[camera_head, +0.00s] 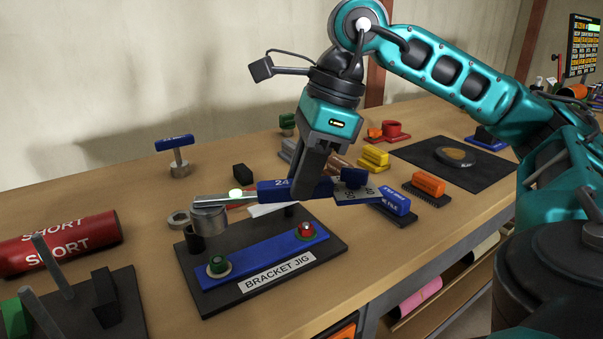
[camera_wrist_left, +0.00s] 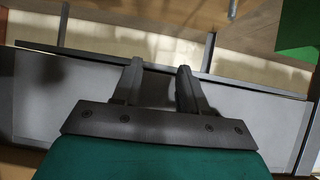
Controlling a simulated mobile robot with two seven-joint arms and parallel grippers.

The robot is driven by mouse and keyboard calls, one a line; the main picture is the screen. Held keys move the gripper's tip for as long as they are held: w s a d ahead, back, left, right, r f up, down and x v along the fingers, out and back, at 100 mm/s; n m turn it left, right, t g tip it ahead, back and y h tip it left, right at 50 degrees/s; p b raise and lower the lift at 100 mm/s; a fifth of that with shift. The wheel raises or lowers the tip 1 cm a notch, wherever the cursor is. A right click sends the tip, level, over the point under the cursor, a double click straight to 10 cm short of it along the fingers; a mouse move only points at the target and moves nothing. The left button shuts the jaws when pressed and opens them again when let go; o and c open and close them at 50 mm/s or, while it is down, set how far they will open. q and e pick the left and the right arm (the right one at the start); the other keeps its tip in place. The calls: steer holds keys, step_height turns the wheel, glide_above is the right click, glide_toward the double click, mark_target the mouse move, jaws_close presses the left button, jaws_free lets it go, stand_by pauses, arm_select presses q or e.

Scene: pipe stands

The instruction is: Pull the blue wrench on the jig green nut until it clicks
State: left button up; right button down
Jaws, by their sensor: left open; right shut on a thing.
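My right gripper (camera_head: 312,188) is shut on the blue handle of the wrench (camera_head: 280,189), marked 24. The wrench lies about level above the jig, its silver head pointing left with a grey round socket below. The bracket jig (camera_head: 330,246) is a dark plate with a blue bar on the bench. The jig green nut (camera_head: 218,266) sits at the bar's left end. The socket appears above and behind this nut, apart from it in the picture. A red nut (camera_head: 306,231) sits at the bar's right end. My left gripper (camera_wrist_left: 157,68) shows only in the left wrist view, open and empty.
A red cylinder (camera_head: 62,244) marked SHORT and a dark stand with posts (camera_head: 120,299) lie left of the jig. A blue T-handled tool (camera_head: 175,143) stands behind. A blue block (camera_head: 396,201) and an orange block (camera_head: 428,184) are right of the jig.

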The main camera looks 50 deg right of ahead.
steer(key=shift+f+b, duration=0.35)
steer(key=shift+b, duration=0.05)
step_height(320, 180, down, 4)
steer(key=b, duration=0.4)
steer(key=shift+f, duration=0.15)
steer(key=c, duration=1.5)
jaws_free()
jaws_close()
